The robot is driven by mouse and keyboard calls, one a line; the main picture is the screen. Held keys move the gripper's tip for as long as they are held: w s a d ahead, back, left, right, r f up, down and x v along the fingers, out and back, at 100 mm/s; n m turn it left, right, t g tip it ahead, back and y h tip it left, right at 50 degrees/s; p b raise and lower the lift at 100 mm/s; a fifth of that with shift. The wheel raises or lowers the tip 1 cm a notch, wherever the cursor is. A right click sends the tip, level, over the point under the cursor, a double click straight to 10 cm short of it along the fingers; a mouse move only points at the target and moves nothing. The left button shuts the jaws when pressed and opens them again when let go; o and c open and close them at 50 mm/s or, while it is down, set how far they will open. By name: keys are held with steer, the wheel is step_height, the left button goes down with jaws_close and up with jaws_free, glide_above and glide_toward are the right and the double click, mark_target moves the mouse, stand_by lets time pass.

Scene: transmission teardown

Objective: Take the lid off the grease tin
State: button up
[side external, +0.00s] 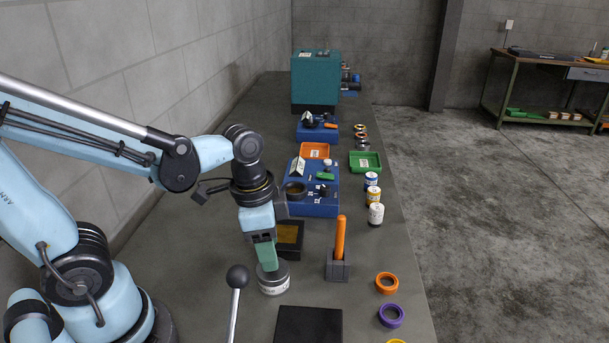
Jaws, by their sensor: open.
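A low, round, silvery-grey tin (273,286) stands on the bench in the lower middle of the side view. It looks like the grease tin, with a label on its side. Its grey lid (283,269) seems to sit on top. My gripper (268,268) points down with green fingers right over the lid. It is open, but the gap between the fingers is hard to see from this side. I cannot tell whether the fingertips touch the lid, and they hide part of its top.
A black lever knob (237,277) stands just left of the tin. A dark block (308,325) lies in front, and a grey holder with an orange handle (339,240) stands to the right. A dark yellow-topped box (290,236) is behind. Coloured rings (387,283) lie near the right edge.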

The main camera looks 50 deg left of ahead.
mark_target(276, 276)
steer(key=shift+w+d+f, duration=0.1)
steer(key=shift+w+f, duration=0.05)
steer(key=shift+f, duration=0.95)
jaws_close()
